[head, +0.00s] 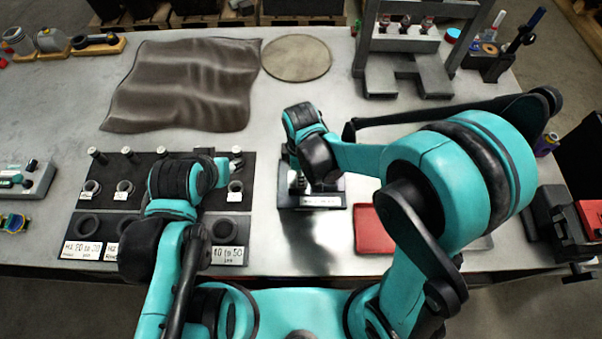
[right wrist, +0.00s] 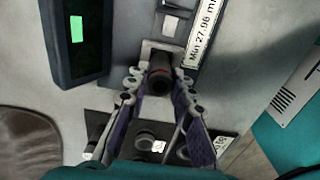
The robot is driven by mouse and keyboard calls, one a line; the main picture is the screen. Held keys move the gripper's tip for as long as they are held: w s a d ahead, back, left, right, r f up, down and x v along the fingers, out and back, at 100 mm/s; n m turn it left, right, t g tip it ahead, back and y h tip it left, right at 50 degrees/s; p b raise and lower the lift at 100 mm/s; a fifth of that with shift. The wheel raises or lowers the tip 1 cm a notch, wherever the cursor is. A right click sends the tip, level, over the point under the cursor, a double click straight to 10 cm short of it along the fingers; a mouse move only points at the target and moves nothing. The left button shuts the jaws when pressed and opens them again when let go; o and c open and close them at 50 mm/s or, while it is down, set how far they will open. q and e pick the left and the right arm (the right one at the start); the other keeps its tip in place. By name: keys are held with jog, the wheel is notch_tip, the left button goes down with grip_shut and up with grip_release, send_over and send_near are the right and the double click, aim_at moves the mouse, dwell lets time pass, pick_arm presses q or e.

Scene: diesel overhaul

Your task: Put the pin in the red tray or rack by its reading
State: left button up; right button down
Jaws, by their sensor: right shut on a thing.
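A dark, round pin (right wrist: 160,78) with a reddish ring shows in the right wrist view. My right gripper (right wrist: 160,84) is shut on it, one finger on each side. The pin is at a gauge with a label reading "Min 27.98 mm" (right wrist: 203,32) and a lit green display (right wrist: 77,29). In the head view my right wrist hides most of the gauge (head: 312,201). The red tray (head: 372,232) lies to its right, partly behind my right arm. The black rack (head: 237,212) at left holds pins and rings.
A brown cloth (head: 185,85) and a round disc (head: 296,58) lie at the back. A grey press (head: 412,50) stands back right. A dark vise with red parts (head: 560,222) is at the right edge. The table between cloth and rack is clear.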

jog(key=shift+r+p, duration=1.9)
jog(key=shift+r, duration=0.8)
jog(key=shift+f, duration=0.1)
